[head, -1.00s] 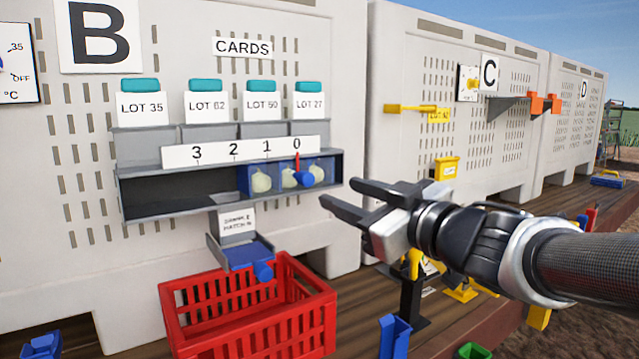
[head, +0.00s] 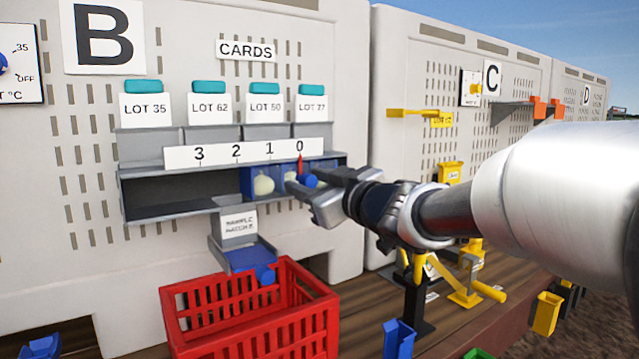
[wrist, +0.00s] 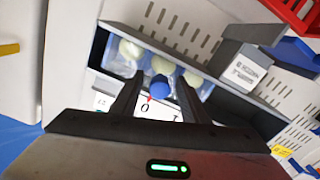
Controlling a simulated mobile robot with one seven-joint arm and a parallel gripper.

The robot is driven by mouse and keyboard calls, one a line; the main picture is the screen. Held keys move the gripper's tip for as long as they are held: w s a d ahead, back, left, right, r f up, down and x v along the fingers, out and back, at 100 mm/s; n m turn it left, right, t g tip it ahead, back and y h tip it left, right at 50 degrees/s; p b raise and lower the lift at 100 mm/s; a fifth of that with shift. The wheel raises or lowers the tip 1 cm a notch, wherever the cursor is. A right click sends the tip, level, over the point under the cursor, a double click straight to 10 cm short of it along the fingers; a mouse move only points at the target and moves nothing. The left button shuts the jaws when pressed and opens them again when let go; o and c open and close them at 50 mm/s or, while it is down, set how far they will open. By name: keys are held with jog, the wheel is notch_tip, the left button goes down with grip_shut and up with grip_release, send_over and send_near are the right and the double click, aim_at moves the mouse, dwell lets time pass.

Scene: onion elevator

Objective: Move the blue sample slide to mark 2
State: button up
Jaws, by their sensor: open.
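The blue sample slide (head: 251,183) sits at the right end of the grey shelf slot, with pale onions inside. Its red pointer (head: 300,165) stands at 0. Mark 2 (head: 236,150) is to the left on the white number strip (head: 182,157). My gripper (head: 300,187) is open at the slide's front. The slide's blue knob (head: 311,180) is partly hidden by it in the head view. In the wrist view the knob (wrist: 160,87) lies between the tips of my spread fingers (wrist: 160,95), with gaps on both sides visible.
The slot (head: 180,197) left of the slide is empty. Lot cards (head: 207,107) stand above. Yellow fixtures (head: 450,172) are on the panel to the right.

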aim_at(269, 182)
grip_shut()
jog(key=s+a, duration=0.1)
jog(key=s+a+b, duration=0.1)
jog(key=a, duration=0.1)
jog(key=s+a+b, duration=0.1)
jog(key=a, duration=0.1)
jog(key=shift+s+a, duration=0.25)
jog(key=shift+s, duration=0.1)
grip_release()
jog(key=shift+d, duration=0.1)
jog(key=p+v, duration=0.3)
jog(key=v, duration=1.4)
jog(key=shift+p, duration=0.3)
